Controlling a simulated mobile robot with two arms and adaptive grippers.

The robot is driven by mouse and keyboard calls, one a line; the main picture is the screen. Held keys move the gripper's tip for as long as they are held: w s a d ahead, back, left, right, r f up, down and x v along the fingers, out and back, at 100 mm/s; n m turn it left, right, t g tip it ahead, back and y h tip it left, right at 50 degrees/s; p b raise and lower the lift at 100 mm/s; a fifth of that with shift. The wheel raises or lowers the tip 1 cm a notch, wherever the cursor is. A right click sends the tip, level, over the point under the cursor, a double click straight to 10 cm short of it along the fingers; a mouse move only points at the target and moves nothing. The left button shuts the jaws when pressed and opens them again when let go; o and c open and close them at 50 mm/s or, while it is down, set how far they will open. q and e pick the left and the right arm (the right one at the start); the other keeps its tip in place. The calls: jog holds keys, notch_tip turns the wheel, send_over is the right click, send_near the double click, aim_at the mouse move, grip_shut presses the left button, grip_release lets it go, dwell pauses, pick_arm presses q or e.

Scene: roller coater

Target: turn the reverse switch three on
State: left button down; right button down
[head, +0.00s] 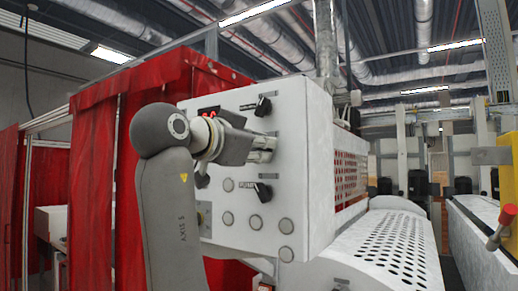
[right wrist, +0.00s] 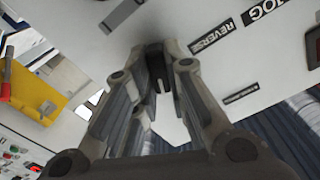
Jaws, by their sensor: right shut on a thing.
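The white control panel (head: 295,190) of the machine fills the middle of the head view. My right gripper (head: 264,149) is at the panel face, between an upper black switch (head: 263,106) and a lower black switch (head: 263,191). In the right wrist view, my right gripper (right wrist: 158,88) is shut on a dark switch knob (right wrist: 156,66) that stands out from the panel. A "REVERSE" label (right wrist: 211,38) lies just beside this knob. In the head view the gripped knob is hidden by the fingers. My left gripper is not in view.
Several round grey buttons (head: 254,222) sit low on the panel. A red display (head: 209,113) is at its upper left. Red curtains (head: 95,170) stand at the left. A perforated cover (head: 395,250) slopes at the lower right.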

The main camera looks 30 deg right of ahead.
jog(key=shift+m, duration=0.7)
jog(key=c, duration=1.5)
grip_release()
jog(key=shift+o, duration=0.2)
jog(key=shift+a, duration=0.1)
jog(key=v, duration=1.2)
